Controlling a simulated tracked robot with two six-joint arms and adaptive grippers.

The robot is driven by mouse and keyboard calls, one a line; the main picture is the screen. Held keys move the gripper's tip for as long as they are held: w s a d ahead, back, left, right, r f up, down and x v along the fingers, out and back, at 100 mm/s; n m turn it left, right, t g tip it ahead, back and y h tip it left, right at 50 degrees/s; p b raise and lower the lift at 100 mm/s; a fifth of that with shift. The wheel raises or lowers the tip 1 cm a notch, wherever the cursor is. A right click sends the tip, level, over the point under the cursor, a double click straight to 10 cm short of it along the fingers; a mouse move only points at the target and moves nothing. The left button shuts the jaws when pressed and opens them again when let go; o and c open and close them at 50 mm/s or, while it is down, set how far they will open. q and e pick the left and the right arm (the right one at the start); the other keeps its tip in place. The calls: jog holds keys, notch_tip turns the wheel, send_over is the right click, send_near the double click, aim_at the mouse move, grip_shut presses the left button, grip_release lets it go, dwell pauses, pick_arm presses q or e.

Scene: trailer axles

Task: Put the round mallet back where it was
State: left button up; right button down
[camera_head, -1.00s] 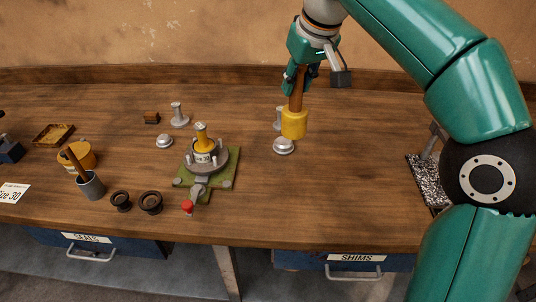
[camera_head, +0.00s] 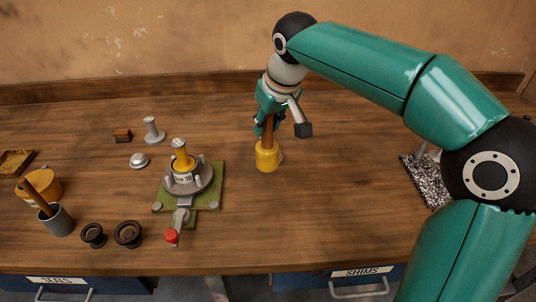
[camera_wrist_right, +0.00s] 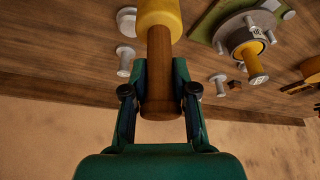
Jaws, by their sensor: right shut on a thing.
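The round mallet has a yellow head (camera_head: 267,157) and a brown wooden handle (camera_wrist_right: 160,72). My right gripper (camera_head: 264,124) is shut on the handle near its end, with the head pointing down, over or on the wooden bench right of the hub fixture. I cannot tell whether the head touches the bench. In the right wrist view, the gripper fingers (camera_wrist_right: 160,98) stand on both sides of the handle. My left gripper is not in view.
A hub fixture (camera_head: 188,180) on a green plate stands left of the mallet. Silver pieces (camera_wrist_right: 124,60) stand close to the mallet, mostly hidden in the head view. A grey cup (camera_head: 56,220) and black rings (camera_head: 127,233) lie left.

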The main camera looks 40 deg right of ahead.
aim_at(270, 146)
notch_tip(270, 146, down, 8)
jog(key=shift+r+b, duration=0.15)
jog(key=shift+b, duration=0.25)
jog(key=shift+s, duration=0.1)
jog(key=c, duration=0.9)
grip_release()
jog(key=p+v, duration=0.1)
jog(key=v, duration=1.1)
